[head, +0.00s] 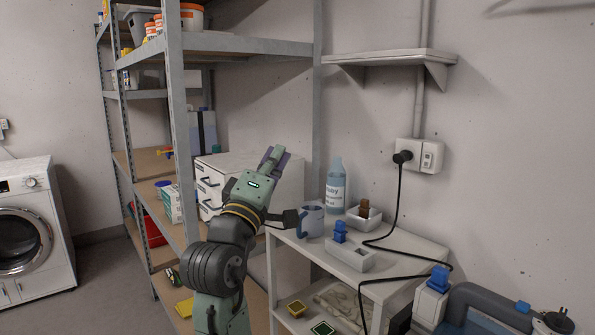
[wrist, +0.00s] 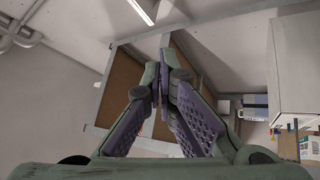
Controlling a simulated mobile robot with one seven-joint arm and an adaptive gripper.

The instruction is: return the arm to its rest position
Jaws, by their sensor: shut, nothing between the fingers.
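My gripper (head: 272,158) is at the end of my green and grey arm, raised in the middle of the head view and pointing up and slightly right. It is in front of a white drawer unit (head: 288,176) on the metal shelving. In the wrist view my gripper (wrist: 160,72) has its purple-padded fingers closed together at the tips, with nothing held. The wrist view looks up toward the shelving and the ceiling.
Metal shelving (head: 170,120) stands close behind and left of my arm. A washing machine (head: 36,225) stands far left.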

